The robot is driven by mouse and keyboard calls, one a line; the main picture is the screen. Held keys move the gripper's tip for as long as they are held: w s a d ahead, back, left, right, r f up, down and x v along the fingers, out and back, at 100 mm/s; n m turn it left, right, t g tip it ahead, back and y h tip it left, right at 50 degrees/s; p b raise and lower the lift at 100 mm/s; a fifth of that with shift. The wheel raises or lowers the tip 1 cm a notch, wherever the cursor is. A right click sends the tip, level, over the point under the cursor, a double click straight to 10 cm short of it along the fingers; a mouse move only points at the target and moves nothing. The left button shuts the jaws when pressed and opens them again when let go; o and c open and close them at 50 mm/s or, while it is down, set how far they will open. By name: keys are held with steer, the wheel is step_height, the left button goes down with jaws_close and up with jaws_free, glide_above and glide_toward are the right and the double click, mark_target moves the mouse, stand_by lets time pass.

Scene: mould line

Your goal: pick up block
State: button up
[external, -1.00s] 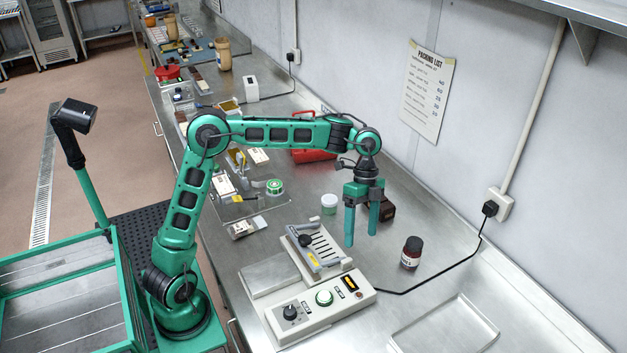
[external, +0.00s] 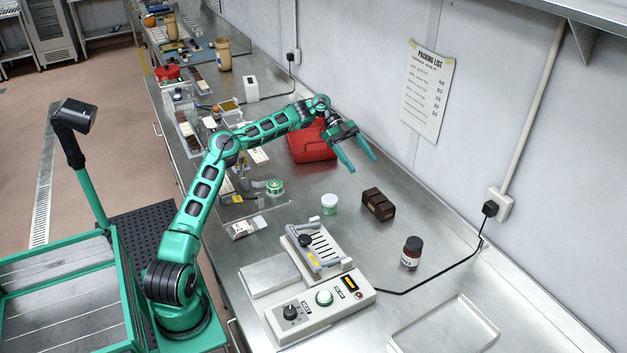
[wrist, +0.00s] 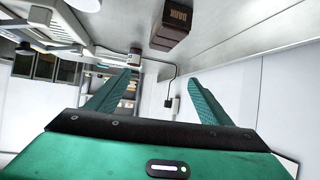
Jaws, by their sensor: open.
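A red case (external: 311,146) lies behind, near my forearm. A control box (external: 322,303) with a cable is in front. An empty tray (external: 447,327) lies at front right.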

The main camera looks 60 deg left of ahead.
glide_toward(378, 197)
steer(key=v, duration=0.3)
steer(key=x, duration=1.1)
steer(key=c, duration=1.7)
